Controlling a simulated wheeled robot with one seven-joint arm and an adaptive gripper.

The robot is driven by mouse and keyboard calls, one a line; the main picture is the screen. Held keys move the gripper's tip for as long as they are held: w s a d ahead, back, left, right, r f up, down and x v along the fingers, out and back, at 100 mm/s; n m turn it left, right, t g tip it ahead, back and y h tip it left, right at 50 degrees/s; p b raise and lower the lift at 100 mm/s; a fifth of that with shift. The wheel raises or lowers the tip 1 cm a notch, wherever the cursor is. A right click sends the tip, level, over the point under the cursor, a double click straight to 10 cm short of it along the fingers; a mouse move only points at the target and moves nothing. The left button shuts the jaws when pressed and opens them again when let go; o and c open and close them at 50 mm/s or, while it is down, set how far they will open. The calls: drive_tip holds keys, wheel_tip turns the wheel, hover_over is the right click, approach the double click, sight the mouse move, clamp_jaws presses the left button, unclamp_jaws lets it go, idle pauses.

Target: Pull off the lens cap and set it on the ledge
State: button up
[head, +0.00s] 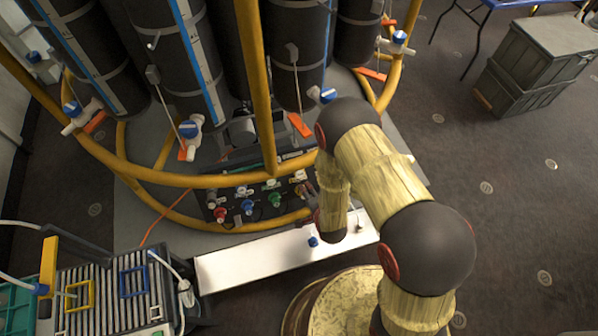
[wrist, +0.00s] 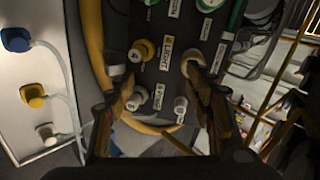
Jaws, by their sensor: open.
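A dark connector panel (head: 258,200) carries several coloured round fittings. In the wrist view, a pale round fitting (wrist: 191,62) sits right of a "LIGHT" label, and a yellowish one (wrist: 139,50) sits left of it. I cannot tell for sure which is the lens cap. My gripper (wrist: 160,78) is open and empty over this panel, its right fingertip overlapping the pale fitting and its left one just below the yellowish fitting. In the head view my gripper (head: 309,194) is at the panel's right end, partly hidden by my arm. The long white ledge (head: 245,263) lies in front of the panel.
Yellow tube rails (head: 200,181) curve around the panel, close to my gripper. A blue cap (head: 313,241) is on the ledge; its left part is bare. Black cylinders (head: 180,60) stand behind. A slatted crate (head: 105,315) with tubing is at lower left.

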sight(300, 174)
drive_tip(key=w+r+m+t, duration=0.2)
drive_tip(key=r, duration=0.1)
drive_tip(key=shift+w+a+r+y, duration=0.2)
drive_tip(key=shift+w+a+y, duration=0.1)
drive_tip(key=shift+w+a, duration=0.1)
drive_tip(key=b+x, duration=0.4)
drive_tip(key=x, duration=0.3)
drive_tip(key=shift+f, duration=0.2)
drive_tip(key=shift+b+x, duration=0.5)
drive_tip(key=shift+x, duration=0.45)
drive_tip(key=shift+r, duration=0.15)
drive_tip(key=shift+c, duration=0.3)
clamp_jaws()
idle(0.8)
drive_tip(key=shift+r, duration=0.1)
drive_tip(key=shift+p+v, duration=1.3)
drive_tip(key=shift+v, duration=1.65)
